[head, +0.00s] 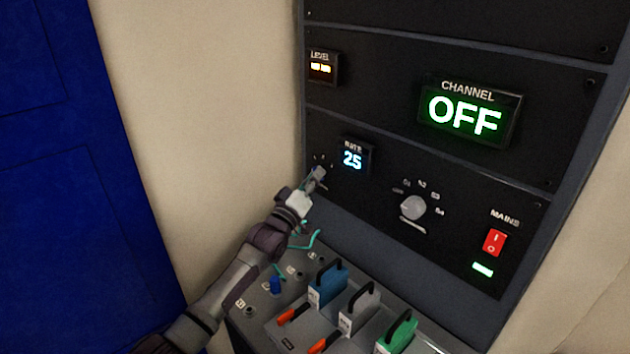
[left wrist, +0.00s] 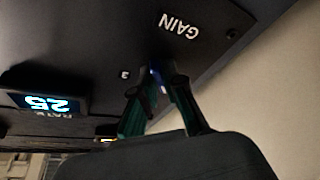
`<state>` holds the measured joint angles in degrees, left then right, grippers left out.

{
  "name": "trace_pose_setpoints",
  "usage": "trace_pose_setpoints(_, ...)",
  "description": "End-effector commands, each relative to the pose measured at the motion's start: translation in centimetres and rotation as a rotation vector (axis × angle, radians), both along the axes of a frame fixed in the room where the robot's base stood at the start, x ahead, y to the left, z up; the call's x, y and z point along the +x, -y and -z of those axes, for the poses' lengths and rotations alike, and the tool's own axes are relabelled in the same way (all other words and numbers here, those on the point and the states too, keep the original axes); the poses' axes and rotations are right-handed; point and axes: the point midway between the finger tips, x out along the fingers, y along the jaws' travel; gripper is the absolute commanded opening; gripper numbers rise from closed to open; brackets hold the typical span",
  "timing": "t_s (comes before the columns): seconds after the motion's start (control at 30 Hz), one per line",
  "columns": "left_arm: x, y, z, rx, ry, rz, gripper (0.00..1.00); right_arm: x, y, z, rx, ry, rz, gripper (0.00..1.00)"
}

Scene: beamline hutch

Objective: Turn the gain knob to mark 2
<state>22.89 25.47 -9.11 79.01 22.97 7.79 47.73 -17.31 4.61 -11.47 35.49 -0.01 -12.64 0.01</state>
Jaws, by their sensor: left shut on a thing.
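The gain knob (head: 320,172) sits at the left end of the lower black panel, with short white marks around it. My left gripper (head: 311,183) reaches it from the lower left and is shut on it. In the left wrist view, the fingers of my left gripper (left wrist: 161,84) close around the knob (left wrist: 155,73), and most of it is hidden between them. The GAIN label (left wrist: 179,25) shows upside down there, with the mark 3 (left wrist: 124,74) left of the fingers. The knob's pointer and the mark 2 cannot be made out. My right gripper is not in view.
The RATE display (head: 353,158), reading 25, is just right of the knob. A channel dial (head: 412,207) and red MAINS switch (head: 494,242) are farther right. Below, a sloped console holds blue (head: 327,285), grey (head: 359,307) and green (head: 397,335) handled blocks.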

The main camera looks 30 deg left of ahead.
Motion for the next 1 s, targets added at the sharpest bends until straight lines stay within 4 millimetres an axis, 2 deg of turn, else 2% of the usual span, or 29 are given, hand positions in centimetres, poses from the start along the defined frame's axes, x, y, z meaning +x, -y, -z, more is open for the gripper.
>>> trace_pose_setpoints(0.03, 0.0, -0.1, 0.5, 0.026, 0.009, 0.000, 0.00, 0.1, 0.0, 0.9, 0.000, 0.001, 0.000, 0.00)
trace_pose_setpoints(0.5, 0.1, -0.2, 0.6, 0.386, 0.134, -0.001, 0.00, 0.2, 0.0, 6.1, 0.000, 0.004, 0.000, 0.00)
trace_pose_setpoints(1.0, 0.1, -0.2, 0.3, 0.644, 0.223, 0.000, 0.00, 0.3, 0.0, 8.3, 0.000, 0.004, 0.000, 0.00)
